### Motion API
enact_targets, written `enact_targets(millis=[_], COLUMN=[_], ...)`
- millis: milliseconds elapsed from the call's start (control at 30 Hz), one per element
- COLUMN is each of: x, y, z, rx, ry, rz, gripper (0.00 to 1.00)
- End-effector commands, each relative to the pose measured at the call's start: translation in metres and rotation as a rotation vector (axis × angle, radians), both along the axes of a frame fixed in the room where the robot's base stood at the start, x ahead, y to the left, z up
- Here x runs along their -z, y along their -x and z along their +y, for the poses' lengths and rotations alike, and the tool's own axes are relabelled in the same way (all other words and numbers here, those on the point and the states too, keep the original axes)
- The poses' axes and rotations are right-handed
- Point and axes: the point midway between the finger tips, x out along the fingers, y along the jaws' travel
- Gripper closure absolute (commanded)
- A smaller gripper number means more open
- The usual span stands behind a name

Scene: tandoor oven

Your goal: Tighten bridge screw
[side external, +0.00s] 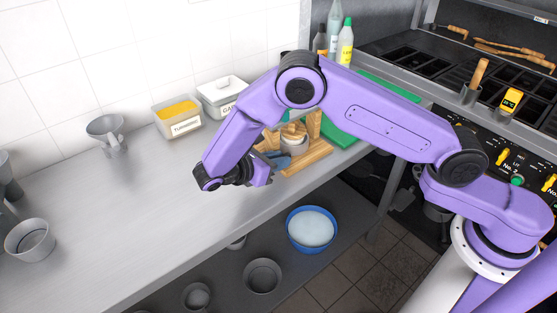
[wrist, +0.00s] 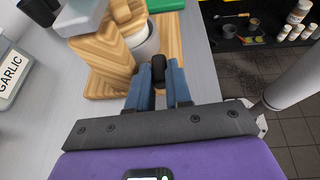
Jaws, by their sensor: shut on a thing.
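A wooden stand with upright posts (wrist: 105,50) sits on the grey counter, with a pale cylindrical cup (wrist: 142,42) between its parts. The stand's base (side external: 308,158) also shows in the side view, partly behind my arm. My gripper (wrist: 157,80) reaches toward the stand with two blue fingers. They are shut on a small black knob (wrist: 158,66) in front of the cup. What the knob joins to is hidden, and I cannot make out a screw thread. In the side view my gripper (side external: 280,160) is at the stand's near left side.
A garlic box (side external: 222,98) and a turmeric tub (side external: 177,118) stand by the wall. A funnel-like grey vessel (side external: 108,132) is farther left. Bottles (side external: 345,42) stand behind my arm. The counter's left middle is clear. A blue-rimmed bowl (side external: 311,229) sits below.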

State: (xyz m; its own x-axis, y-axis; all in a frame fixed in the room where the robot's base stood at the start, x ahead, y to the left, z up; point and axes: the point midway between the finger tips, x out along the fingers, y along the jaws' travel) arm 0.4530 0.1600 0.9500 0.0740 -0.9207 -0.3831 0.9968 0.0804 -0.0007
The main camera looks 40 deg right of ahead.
Motion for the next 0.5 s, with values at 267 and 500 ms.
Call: enact_targets(millis=[267, 500], x=[-0.0003, -0.0003], y=[-0.0016, -0.0016], z=[0.0009, 0.0010], rx=[0.064, 0.069], ry=[0.001, 0.001], rz=[-0.002, -0.002], gripper=[1.00, 1.00])
